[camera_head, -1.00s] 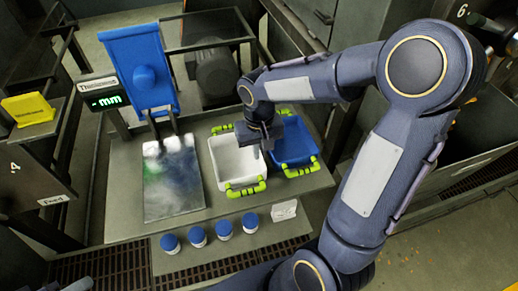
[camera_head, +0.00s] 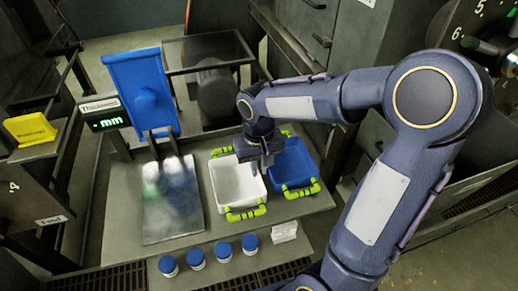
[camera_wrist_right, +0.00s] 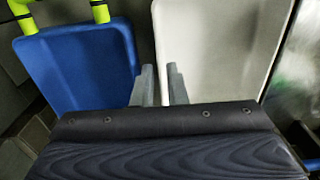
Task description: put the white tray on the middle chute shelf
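The white tray (camera_head: 232,199) has bright green handles and sits on the grey bench, left of a blue tray. My right gripper (camera_head: 262,168) is at the white tray's right rim, towards its back. In the right wrist view the white tray (camera_wrist_right: 215,45) fills the right side. The fingers of my right gripper (camera_wrist_right: 161,82) stand a small gap apart, on either side of the tray's edge line. I cannot tell whether they touch the rim. My left gripper is not in view. I cannot make out which surface is the middle chute shelf.
The blue tray (camera_head: 291,168) stands close on the right. A metal plate (camera_head: 170,205) lies left, under a blue press-like device (camera_head: 140,85) with a display (camera_head: 108,122). Several blue-lidded jars (camera_head: 222,248) and a small white block (camera_head: 285,231) line the bench front.

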